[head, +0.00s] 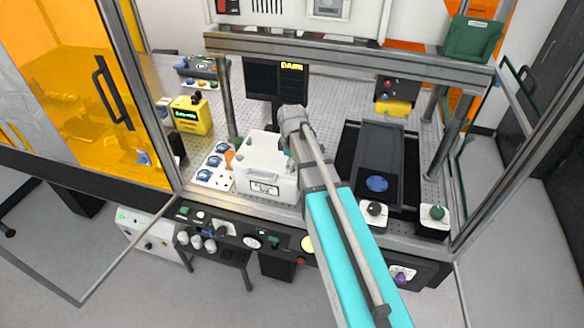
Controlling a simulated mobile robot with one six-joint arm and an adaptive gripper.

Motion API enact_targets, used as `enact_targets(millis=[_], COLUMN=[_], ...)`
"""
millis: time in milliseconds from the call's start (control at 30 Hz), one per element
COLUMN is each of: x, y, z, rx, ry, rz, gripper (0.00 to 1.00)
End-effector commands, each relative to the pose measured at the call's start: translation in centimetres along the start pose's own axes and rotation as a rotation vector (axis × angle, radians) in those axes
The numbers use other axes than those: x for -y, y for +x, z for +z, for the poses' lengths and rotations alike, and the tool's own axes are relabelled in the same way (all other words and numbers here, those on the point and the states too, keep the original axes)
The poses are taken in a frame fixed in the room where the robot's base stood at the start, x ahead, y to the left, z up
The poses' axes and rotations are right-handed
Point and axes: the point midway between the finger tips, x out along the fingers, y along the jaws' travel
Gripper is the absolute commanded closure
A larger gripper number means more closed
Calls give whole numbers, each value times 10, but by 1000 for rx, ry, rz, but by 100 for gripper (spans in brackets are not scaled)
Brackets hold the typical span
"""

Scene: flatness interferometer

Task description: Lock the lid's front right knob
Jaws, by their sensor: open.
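A white box with a pale lid (262,150) and a label on its front stands on the perforated metal bench, left of my arm. Small grey knobs show on the lid's left side and back.
A dark instrument with a blue disc (377,184) stands right of my arm. White blocks with a black knob (374,209) and a green knob (436,213) stand at the front right. Blue-capped items sit left of the box. A metal frame (350,56) and monitor (275,79) stand behind.

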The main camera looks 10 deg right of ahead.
Motion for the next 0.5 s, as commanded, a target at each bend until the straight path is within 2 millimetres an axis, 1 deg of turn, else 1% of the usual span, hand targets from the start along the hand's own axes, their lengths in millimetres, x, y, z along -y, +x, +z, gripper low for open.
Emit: enact_targets(millis=[367, 433, 500], x=[0, 0, 0], y=[2, 2, 2], z=[0, 0, 0], rx=[0, 0, 0], ry=[0, 0, 0], rz=[0, 0, 0], gripper=[14, 24, 37])
